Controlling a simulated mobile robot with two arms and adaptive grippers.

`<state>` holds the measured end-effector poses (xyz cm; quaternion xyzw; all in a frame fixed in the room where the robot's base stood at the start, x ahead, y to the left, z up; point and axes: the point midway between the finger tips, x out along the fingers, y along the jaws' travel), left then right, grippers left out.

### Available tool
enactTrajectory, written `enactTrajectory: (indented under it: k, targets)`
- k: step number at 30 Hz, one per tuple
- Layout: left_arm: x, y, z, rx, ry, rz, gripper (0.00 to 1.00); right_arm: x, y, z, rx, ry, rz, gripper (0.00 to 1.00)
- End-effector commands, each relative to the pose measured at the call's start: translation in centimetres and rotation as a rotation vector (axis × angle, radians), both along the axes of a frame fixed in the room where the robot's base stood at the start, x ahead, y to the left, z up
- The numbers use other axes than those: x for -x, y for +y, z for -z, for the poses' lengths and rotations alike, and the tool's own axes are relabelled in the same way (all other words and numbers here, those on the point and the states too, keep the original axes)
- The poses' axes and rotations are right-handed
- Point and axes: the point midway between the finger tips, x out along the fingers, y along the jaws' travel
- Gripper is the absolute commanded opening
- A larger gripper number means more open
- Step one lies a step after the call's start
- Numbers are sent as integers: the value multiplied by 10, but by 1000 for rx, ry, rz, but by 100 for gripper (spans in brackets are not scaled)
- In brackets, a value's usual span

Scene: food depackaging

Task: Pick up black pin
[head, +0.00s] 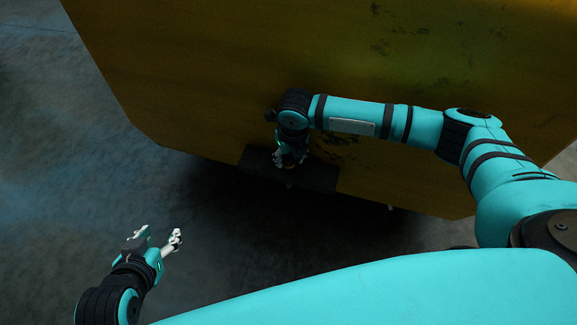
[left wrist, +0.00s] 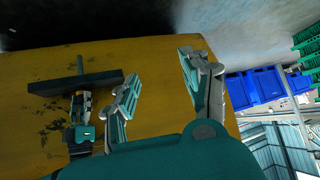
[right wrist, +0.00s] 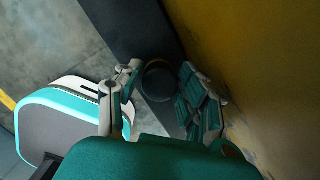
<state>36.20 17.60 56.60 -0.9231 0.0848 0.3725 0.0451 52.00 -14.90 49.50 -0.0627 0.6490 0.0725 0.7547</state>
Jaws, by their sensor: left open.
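The black pin (right wrist: 157,80) shows as a dark round end between the fingers of my right gripper (right wrist: 160,68) in the right wrist view. The fingers are open, one on each side, with gaps that seem to remain. In the left wrist view the pin (left wrist: 80,64) stands out from a black bar (left wrist: 98,81) on a yellow surface. In the head view my right gripper (head: 290,160) is at the black bar (head: 320,178) and hides most of the pin. My left gripper (head: 158,237) is open and empty, over the floor at lower left, away from the pin.
A large worn yellow panel (head: 220,60) fills the back of the head view, with the bar at its lower edge. Blue bins (left wrist: 268,86) and green crates (left wrist: 308,45) stand at the right of the left wrist view. Grey floor (head: 60,170) lies clear around my left gripper.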

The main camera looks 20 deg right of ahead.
Motion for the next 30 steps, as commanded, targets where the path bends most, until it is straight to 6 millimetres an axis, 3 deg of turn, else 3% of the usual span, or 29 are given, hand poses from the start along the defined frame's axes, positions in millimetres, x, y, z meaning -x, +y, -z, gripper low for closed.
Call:
enactTrajectory:
  k: [1, 9, 24, 30]
  targets:
    - [0, 0, 0, 0, 0, 0, 48, 0, 0, 0, 0, 0, 0, 33]
    - [0, 0, 0, 0, 1, 0, 48, 0, 0, 0, 0, 0, 0, 0]
    - [2, 1, 1, -1, 11, -1, 48, -1, 0, -4, 0, -2, 0, 0]
    - [19, 7, 10, -24, 110, -8, 48, -1, 0, -17, 0, -2, 0, 0]
